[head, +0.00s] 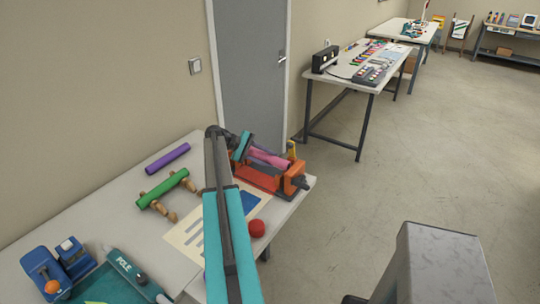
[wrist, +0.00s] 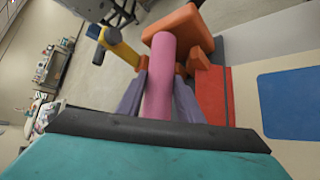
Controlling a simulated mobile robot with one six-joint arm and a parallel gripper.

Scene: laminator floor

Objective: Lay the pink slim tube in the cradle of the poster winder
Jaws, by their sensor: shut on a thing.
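The pink slim tube (head: 270,158) lies lengthwise over the poster winder (head: 258,180), a red base with orange end blocks at the table's right end. In the wrist view the pink tube (wrist: 161,85) runs between the two grey-purple fingers of my gripper (wrist: 159,98), which is shut on it. The tube's far end is at the winder's orange end block (wrist: 183,30). I cannot tell whether the tube touches the cradle or hangs just above it. My arm hides the winder's left part in the head view.
A green tube (head: 163,188) rests on wooden supports and a purple tube (head: 168,158) lies behind it. A red round object (head: 257,228) sits by a printed sheet (head: 190,238). A yellow upright part (wrist: 122,50) stands beside the winder. A grey door (head: 252,70) is behind.

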